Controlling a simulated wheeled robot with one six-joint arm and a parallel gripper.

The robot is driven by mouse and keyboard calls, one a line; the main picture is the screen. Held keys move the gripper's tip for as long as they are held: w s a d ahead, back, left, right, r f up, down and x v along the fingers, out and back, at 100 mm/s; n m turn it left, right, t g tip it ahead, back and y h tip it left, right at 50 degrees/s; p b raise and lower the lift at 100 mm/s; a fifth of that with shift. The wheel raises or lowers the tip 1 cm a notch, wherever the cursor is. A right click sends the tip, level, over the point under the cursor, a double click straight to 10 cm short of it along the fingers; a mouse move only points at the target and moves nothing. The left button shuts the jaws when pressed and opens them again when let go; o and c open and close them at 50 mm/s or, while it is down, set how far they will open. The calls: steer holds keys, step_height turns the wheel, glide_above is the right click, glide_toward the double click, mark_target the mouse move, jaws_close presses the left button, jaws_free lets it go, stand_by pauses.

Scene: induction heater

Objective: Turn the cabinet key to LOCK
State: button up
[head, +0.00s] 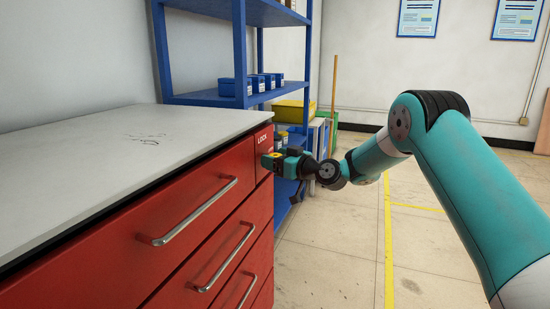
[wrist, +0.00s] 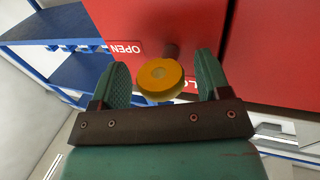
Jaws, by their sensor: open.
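The red cabinet (head: 207,195) stands at the left in the head view, with a LOCK label (head: 262,138) near its top right corner. In the wrist view, the key (wrist: 161,78) has a round orange-yellow head on a dark stem against the red cabinet front (wrist: 180,18). An OPEN label (wrist: 125,48), upside down, lies left of the key; a partly hidden label lies to its right. My gripper (wrist: 162,75) is open, its two green fingers on either side of the key head, with visible gaps. In the head view my gripper (head: 274,161) is at the cabinet front, below LOCK.
The grey cabinet top (head: 110,160) is bare apart from dark marks. Silver drawer handles (head: 200,212) stick out below and left of my gripper. A blue shelf (head: 245,60) with small blue boxes stands behind the cabinet. The floor (head: 330,260) at the right is clear.

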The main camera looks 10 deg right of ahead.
steer(key=shift+w+a, duration=0.15)
steer(key=shift+w, duration=0.05)
steer(key=c, duration=0.9)
